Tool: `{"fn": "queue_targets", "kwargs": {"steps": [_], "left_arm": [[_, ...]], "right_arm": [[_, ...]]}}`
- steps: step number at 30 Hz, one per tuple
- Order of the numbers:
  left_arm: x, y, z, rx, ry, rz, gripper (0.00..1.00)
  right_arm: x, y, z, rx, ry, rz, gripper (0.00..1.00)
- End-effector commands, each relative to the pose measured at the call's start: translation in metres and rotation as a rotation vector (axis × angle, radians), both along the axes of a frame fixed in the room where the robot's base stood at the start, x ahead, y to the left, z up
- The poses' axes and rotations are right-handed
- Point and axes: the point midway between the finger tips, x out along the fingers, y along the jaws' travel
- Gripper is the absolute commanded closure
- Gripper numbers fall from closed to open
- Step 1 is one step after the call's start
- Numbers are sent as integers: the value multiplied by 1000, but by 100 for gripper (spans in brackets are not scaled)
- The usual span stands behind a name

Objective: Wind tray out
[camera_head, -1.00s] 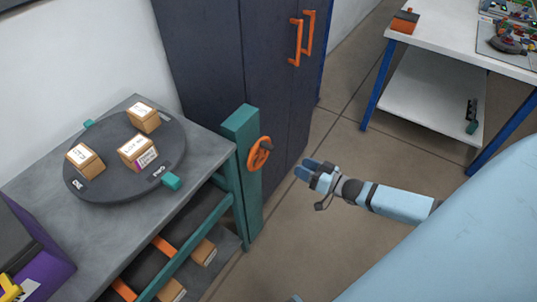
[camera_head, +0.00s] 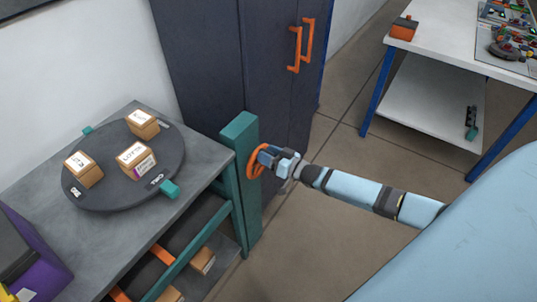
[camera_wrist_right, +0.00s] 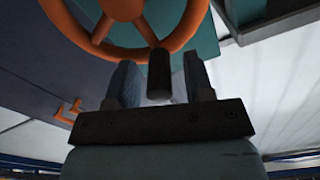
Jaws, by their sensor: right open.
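An orange handwheel (camera_head: 252,164) is mounted on a teal post (camera_head: 240,131) at the right end of the grey bench. In the right wrist view the orange wheel (camera_wrist_right: 147,42) fills the top, and its dark crank knob (camera_wrist_right: 159,74) stands between my fingers. My right gripper (camera_head: 268,155) is at the wheel; it also shows in the right wrist view (camera_wrist_right: 158,84). It is open, with a finger on either side of the knob and gaps visible. A low tray (camera_head: 180,265) with orange dividers and boxes sits under the bench top. My left gripper is not in view.
A dark round turntable (camera_head: 110,188) with three small boxes stands on the bench. A dark cabinet (camera_head: 215,60) with orange handles is behind the post. A white table (camera_head: 450,40) with blue legs is at the far right. Floor between is clear.

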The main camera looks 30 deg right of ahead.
Motion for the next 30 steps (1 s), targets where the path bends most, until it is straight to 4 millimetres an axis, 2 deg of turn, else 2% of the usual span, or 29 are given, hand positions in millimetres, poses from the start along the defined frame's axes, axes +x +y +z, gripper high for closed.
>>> {"fn": "queue_targets", "kwargs": {"steps": [5,6,12,22,30], "left_arm": [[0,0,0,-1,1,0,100],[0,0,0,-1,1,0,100],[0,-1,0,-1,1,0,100],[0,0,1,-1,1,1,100],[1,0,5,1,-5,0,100]], "right_arm": [[0,0,0,0,0,0,52],[0,0,0,0,0,0,57],[0,0,0,0,0,0,100],[-1,1,0,-22,-9,0,100],[-5,10,-1,-147,-60,0,100]]}}
